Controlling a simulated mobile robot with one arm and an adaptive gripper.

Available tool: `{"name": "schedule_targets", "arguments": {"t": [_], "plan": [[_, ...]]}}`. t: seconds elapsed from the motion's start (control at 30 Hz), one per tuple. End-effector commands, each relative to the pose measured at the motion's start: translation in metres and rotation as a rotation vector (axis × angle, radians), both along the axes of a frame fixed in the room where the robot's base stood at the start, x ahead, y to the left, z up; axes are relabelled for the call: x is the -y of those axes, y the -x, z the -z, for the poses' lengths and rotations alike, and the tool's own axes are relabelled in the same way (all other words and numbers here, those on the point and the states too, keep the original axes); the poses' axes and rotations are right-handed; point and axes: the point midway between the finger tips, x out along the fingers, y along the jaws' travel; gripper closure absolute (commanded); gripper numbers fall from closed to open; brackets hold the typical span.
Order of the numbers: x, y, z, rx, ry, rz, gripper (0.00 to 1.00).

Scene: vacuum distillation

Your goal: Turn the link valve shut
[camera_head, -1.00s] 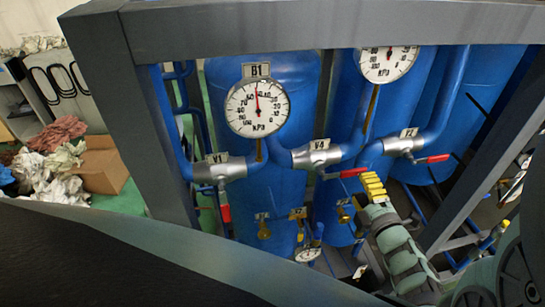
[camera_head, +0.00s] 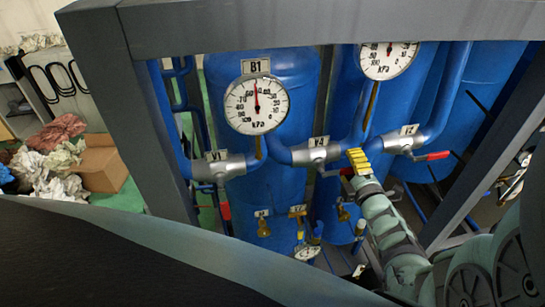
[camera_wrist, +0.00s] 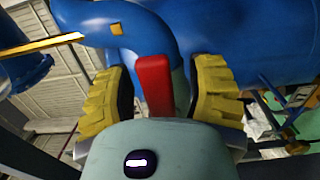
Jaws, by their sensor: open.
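The valve tagged V4 (camera_head: 318,153), on the pipe linking the two gauged lines, has a red lever (camera_head: 346,171) pointing right, roughly along the pipe. My gripper (camera_head: 358,160) is at this lever's outer end and covers part of it. In the wrist view the red lever (camera_wrist: 154,88) stands between the two yellow ribbed fingers of my gripper (camera_wrist: 158,95). The fingers are open, with a gap visible on each side of the lever. The base of the lever is hidden behind my gripper's body in the wrist view.
Valve V1 (camera_head: 218,168) at left has its red lever hanging down. Valve V2 (camera_head: 405,140) at right has its red lever pointing right, close to my gripper. Gauges (camera_head: 256,104) stand above, blue tanks behind. A grey frame post (camera_head: 490,165) rises right of my arm.

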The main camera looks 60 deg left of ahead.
Motion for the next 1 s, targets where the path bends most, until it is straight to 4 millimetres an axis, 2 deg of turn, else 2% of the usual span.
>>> {"name": "schedule_targets", "arguments": {"t": [0.07,0.5,1.0], "plan": [[-0.0008,0.0009,0.0000,0.000,0.000,-0.003,0.55],[-0.0002,0.0001,-0.0001,0.000,0.000,-0.001,1.00],[0.0004,-0.0002,-0.0001,-0.001,-0.001,0.000,1.00]]}}
